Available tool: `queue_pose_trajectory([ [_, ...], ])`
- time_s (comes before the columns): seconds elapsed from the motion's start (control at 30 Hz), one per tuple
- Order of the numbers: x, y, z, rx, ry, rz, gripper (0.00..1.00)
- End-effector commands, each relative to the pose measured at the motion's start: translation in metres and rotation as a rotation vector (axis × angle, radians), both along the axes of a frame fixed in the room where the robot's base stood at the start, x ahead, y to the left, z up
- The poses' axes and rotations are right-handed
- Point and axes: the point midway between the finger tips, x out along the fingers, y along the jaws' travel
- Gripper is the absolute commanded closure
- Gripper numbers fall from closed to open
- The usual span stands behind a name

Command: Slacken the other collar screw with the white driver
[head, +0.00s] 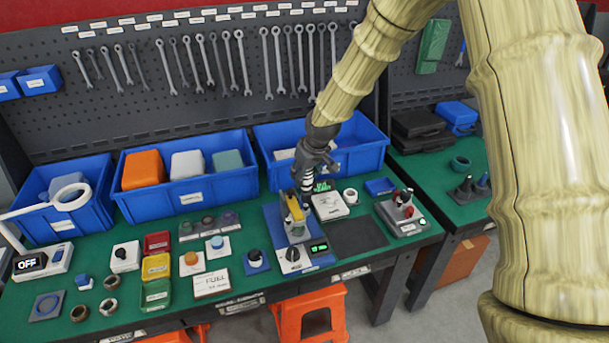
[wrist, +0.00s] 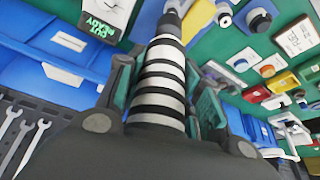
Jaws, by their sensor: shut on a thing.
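My gripper (head: 308,180) is shut on the white driver (wrist: 160,85), whose handle has white and black bands. In the wrist view the handle stands between the green-padded fingers, with its dark tip end pointing away from the camera. In the head view my gripper is above the table, just behind and right of a yellow and grey fixture (head: 294,208) on a blue base. The collar screws cannot be made out in either view. Whether the driver's tip touches anything cannot be told.
Behind my gripper stands a blue bin (head: 360,150). A white box (head: 329,206) and a grey unit with red-topped parts (head: 402,214) are to the right. A dark mat (head: 358,236) is clear.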

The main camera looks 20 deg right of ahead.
Motion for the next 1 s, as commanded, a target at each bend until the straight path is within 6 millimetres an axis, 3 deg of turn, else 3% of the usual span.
queue_pose_trajectory([
  [0.6,0.001,0.0,0.034,0.001,-0.002,0.0,0.93],
  [1.0,0.0,0.001,0.033,0.0,-0.001,0.0,0.93],
])
